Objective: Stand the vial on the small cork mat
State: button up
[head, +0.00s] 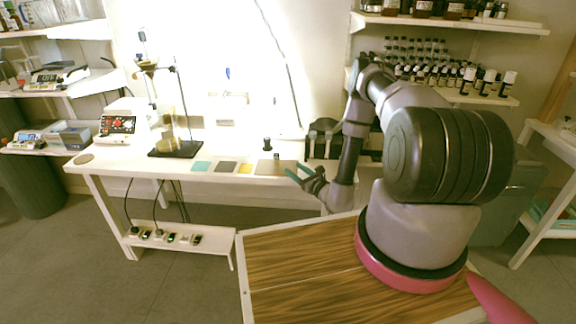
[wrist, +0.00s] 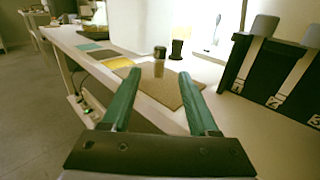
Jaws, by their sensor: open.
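A small dark-capped vial (head: 277,157) stands upright at the back of a tan square mat (head: 288,168) on the white bench. In the wrist view the vial (wrist: 160,53) is beyond my fingertips, at the far edge of the tan mat (wrist: 166,88). A small round brown mat (head: 84,158), cork-like in colour, lies bare at the bench's left end. My gripper (head: 300,176) is at the bench's front edge, by the tan mat. In the wrist view my gripper (wrist: 160,74) has its green fingers apart with nothing held.
A stand with glassware (head: 176,148) is farther left. A dark rack (wrist: 268,70) stands close on the right.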

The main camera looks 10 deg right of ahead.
jog(key=s+a+r+n+g+y, duration=0.1)
jog(key=a+r+n+g+y, duration=0.25)
jog(key=r, duration=0.55)
jog(key=a+r+n+g+y, duration=0.25)
jog(key=r+n, duration=0.25)
jog(key=r, duration=0.3)
jog(key=s+a+r+n+g+y, duration=0.1)
jog(key=a+r+n+g+y, duration=0.25)
jog(key=r, duration=0.55)
jog(key=s+a+r+n+g+h, duration=0.25)
jog(key=s+r+n+g, duration=0.55)
jog(key=r, duration=0.4)
jog(key=s+d+r+n+t+h, duration=0.3)
jog(key=s+d+r+h, duration=0.3)
jog(key=s, duration=0.4)
jog(key=s+d+r+n+t+h, duration=0.4)
jog(key=s+d+r+t+h, duration=0.1)
jog(key=s+r, duration=0.4)
jog(key=shift+s+d+r+h, duration=0.3)
jog(key=shift+s+d+h, duration=0.4)
jog(key=shift+s+d, duration=0.2)
